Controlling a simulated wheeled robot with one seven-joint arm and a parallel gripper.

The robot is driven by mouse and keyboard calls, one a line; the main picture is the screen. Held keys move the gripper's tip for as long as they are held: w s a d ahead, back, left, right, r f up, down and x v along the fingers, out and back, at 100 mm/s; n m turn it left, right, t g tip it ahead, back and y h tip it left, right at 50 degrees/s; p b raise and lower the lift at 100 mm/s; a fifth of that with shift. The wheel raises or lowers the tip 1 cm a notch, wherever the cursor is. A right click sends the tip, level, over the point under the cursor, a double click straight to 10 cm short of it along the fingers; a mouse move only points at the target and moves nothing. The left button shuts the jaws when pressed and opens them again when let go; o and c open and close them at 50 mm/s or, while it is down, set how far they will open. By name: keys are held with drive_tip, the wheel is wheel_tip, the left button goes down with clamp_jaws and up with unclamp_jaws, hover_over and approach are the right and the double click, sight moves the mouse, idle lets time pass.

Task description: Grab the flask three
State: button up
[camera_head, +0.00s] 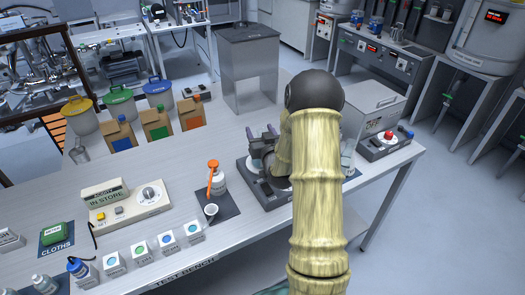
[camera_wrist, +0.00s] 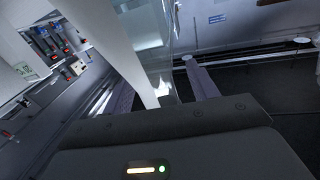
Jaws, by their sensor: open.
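A clear glass vessel (camera_head: 348,160), possibly a flask, stands on the bench just right of my sleeved arm, which partly hides it. I cannot read a number on it, so I cannot tell which is flask three. My gripper (camera_head: 261,133) is low over a dark tray (camera_head: 250,177), its two purple-grey fingers apart and pointing away. In the wrist view my gripper (camera_wrist: 160,78) is open, with a see-through glass-like shape (camera_wrist: 150,45) beyond and between the fingers. I cannot tell whether it touches them.
A red-button box (camera_head: 384,143) is at the right end. The bench middle is fairly clear.

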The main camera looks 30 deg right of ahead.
idle(0.3)
clamp_jaws()
drive_tip(key=shift+r, duration=0.15)
wheel_tip(320, 180, up, 10)
drive_tip(key=b, duration=0.1)
idle(0.5)
idle(0.4)
